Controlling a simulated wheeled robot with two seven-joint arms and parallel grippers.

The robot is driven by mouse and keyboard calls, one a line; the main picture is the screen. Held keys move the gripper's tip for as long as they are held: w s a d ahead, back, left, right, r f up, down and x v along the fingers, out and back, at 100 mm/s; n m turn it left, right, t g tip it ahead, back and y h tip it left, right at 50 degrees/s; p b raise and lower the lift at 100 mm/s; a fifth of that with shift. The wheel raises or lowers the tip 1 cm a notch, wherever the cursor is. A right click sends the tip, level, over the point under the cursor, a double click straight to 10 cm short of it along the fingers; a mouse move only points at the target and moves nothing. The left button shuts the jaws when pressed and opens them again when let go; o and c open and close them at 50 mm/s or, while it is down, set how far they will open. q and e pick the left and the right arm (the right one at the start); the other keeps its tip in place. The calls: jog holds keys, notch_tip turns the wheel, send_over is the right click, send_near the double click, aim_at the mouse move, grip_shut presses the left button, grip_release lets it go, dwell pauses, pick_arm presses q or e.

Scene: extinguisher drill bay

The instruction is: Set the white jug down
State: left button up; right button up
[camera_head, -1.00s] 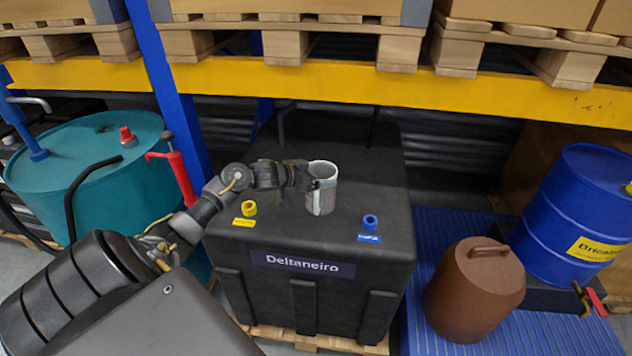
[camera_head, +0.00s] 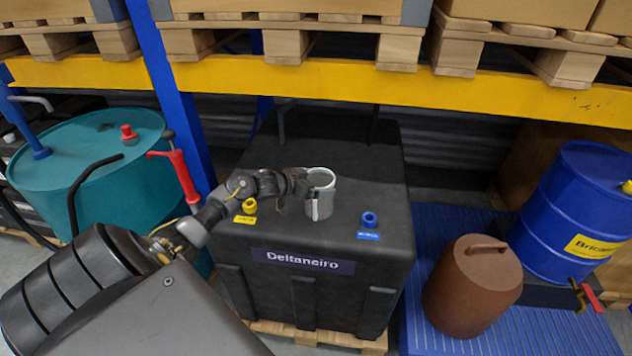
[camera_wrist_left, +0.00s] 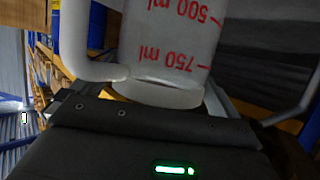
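The white jug (camera_head: 321,204) is upright over the top of the black tank (camera_head: 377,187), between a yellow cap and a blue cap. I cannot tell whether its base touches the tank. My left gripper (camera_head: 302,187) is at the jug's left side and appears shut on it; the fingertips are hard to make out. In the left wrist view the jug (camera_wrist_left: 177,45) fills the upper middle, upside down, with red volume marks and its handle at the left. My right gripper is not in view.
The yellow cap (camera_head: 249,207) and blue cap (camera_head: 369,220) stand on the tank top near its front. A teal drum (camera_head: 120,190) is at the left. A brown canister (camera_head: 472,290) and a blue drum (camera_head: 575,215) are at the right. A yellow rack beam (camera_head: 300,78) crosses behind.

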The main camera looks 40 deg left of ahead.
pick_arm(q)
jog(key=b+v, duration=0.1)
jog(key=v, duration=1.1)
jog(key=shift+b, duration=0.4)
